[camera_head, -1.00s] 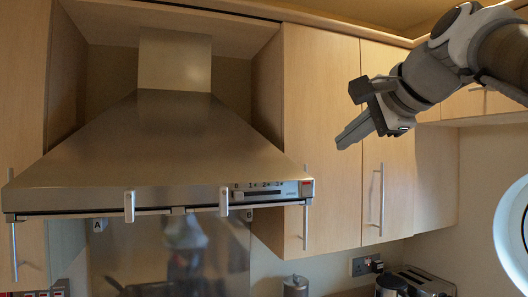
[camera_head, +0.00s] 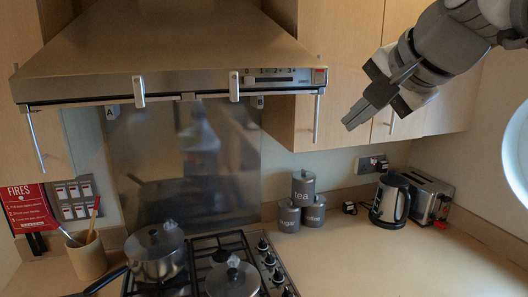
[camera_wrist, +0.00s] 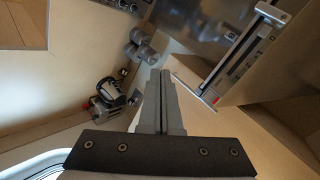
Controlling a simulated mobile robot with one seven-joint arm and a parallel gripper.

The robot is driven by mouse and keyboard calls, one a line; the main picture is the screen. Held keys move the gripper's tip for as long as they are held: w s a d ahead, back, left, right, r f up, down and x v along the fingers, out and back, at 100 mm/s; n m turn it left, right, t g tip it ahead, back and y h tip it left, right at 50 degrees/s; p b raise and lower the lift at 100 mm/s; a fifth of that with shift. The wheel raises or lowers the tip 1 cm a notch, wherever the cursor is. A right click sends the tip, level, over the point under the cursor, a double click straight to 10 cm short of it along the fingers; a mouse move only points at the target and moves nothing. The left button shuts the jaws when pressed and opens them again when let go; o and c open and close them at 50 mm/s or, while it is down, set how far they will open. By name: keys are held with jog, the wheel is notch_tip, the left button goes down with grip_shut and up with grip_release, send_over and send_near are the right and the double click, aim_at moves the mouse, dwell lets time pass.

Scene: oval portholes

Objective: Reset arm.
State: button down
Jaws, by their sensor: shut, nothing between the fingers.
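My gripper (camera_head: 369,110) is at the upper right of the head view, in front of the wall cupboards and above the worktop. Its fingers are together and point down and to the left. In the wrist view the two fingers (camera_wrist: 161,100) lie side by side with nothing between them. The gripper is apart from the hood, the cupboards and everything on the worktop.
A steel cooker hood (camera_head: 180,50) hangs left of my arm, with cupboards (camera_head: 345,70) behind. Below are a hob with pots (camera_head: 158,255), grey canisters (camera_head: 303,190), a kettle (camera_head: 390,203) and a toaster (camera_head: 430,197). The right worktop (camera_head: 390,262) is mostly clear.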

jog(key=s+f+n+g+h+b, duration=0.1)
jog(key=s+f+n, duration=0.4)
jog(key=f, duration=0.9)
jog(key=s+f+n+g+h+b, duration=0.1)
jog(key=s+f+n, duration=0.4)
jog(key=s+f, duration=0.5)
notch_tip(320, 180, down, 4)
jog(key=shift+a+f+g+h, duration=0.15)
jog(key=shift+g+h, duration=0.35)
jog(key=shift+g, duration=0.6)
jog(key=shift+s, duration=0.1)
